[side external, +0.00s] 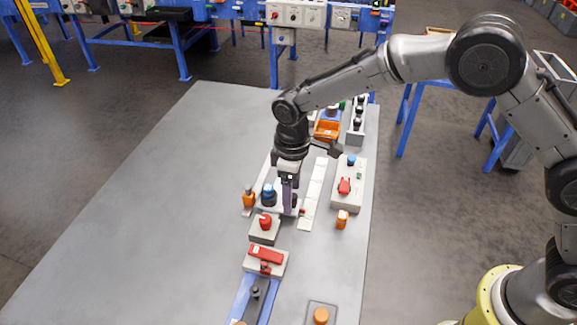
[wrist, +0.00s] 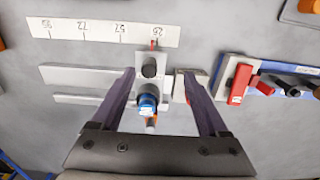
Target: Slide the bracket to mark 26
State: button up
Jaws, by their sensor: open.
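The bracket is a pale carriage (wrist: 150,60) with a black knob, a blue knob (wrist: 147,103) and a thin red pointer (wrist: 153,44). It sits at the right end of a pale two-strip rail (wrist: 85,75). The pointer is at or very near mark 26 on the white scale strip (wrist: 100,32), whose other marks run left. In the side view, the blue knob (side external: 268,192) shows left of my gripper, and the strip (side external: 313,190) lies to the right. My gripper (wrist: 158,73) is open, its fingers on either side of the bracket; contact cannot be told.
Close to my right finger in the wrist view is a grey box with a red button (side external: 264,222). Beyond it are a red-handled box (side external: 266,256) and a blue rail (side external: 256,298). A box with a red switch (side external: 346,185) stands right of the strip. The table's left is clear.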

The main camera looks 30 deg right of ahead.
jog(key=shift+r, duration=0.15)
notch_tip(320, 180, up, 3)
jog(key=shift+r, duration=0.2)
dwell(0.3)
